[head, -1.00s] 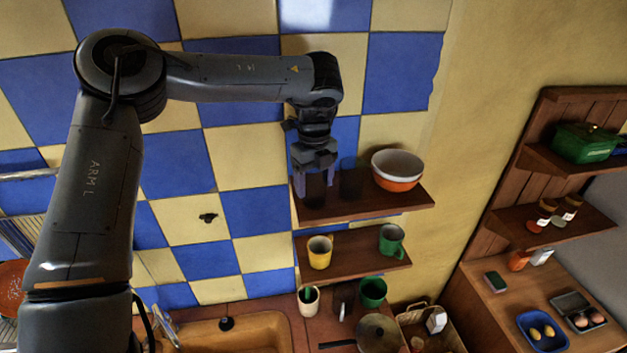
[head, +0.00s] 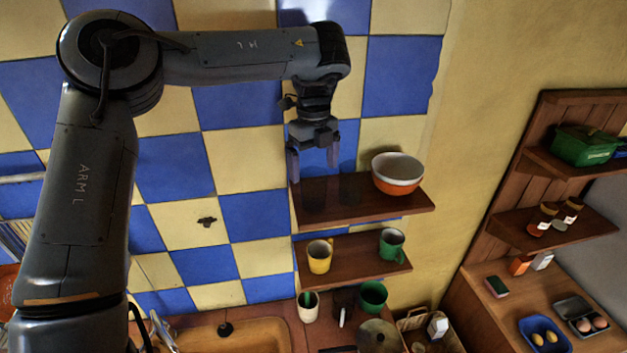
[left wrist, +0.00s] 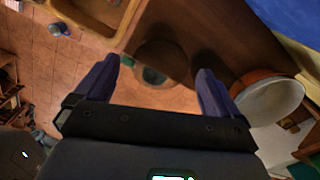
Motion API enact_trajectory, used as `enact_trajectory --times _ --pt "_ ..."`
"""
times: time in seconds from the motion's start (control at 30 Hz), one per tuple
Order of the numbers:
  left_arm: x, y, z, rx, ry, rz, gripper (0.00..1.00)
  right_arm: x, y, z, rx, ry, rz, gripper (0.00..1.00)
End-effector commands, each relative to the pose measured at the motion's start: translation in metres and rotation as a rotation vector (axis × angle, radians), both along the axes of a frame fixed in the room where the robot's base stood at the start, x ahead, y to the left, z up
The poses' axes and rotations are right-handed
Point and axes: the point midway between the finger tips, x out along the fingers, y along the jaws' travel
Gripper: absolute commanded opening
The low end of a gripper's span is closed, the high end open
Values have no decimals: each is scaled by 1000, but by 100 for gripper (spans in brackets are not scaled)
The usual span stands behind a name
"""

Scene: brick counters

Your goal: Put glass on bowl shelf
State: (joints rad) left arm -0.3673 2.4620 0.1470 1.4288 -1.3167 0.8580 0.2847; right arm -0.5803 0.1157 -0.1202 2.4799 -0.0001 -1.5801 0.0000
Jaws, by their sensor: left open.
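My left gripper (head: 313,168) is open above the left end of the upper wooden shelf (head: 390,203). A stacked white-and-orange bowl (head: 397,183) sits on that shelf to the right of the gripper; it also shows at the right of the left wrist view (left wrist: 268,98). A faint, see-through round glass (left wrist: 153,72) shows between and beyond the open fingers (left wrist: 158,68) in the left wrist view, apart from them. In the head view the glass is hard to separate from dark shadows on the shelf. My right gripper is not in view.
A lower shelf (head: 355,270) holds a yellow mug (head: 319,257) and a green mug (head: 391,245). Below are a sink (head: 235,337), cups and a pan lid. A wooden shelf unit stands at the right. The tiled wall is close behind the gripper.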

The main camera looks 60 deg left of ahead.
Motion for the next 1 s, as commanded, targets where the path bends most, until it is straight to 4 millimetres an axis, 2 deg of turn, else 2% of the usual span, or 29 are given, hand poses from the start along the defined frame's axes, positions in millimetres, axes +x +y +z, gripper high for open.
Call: enact_trajectory --times 0.23,0.4,1.0 --pt "0 0 45 1 -1 1 97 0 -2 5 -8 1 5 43" --pt "0 0 59 0 0 0 97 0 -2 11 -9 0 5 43" --pt "0 0 63 -1 1 -1 97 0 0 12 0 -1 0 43"
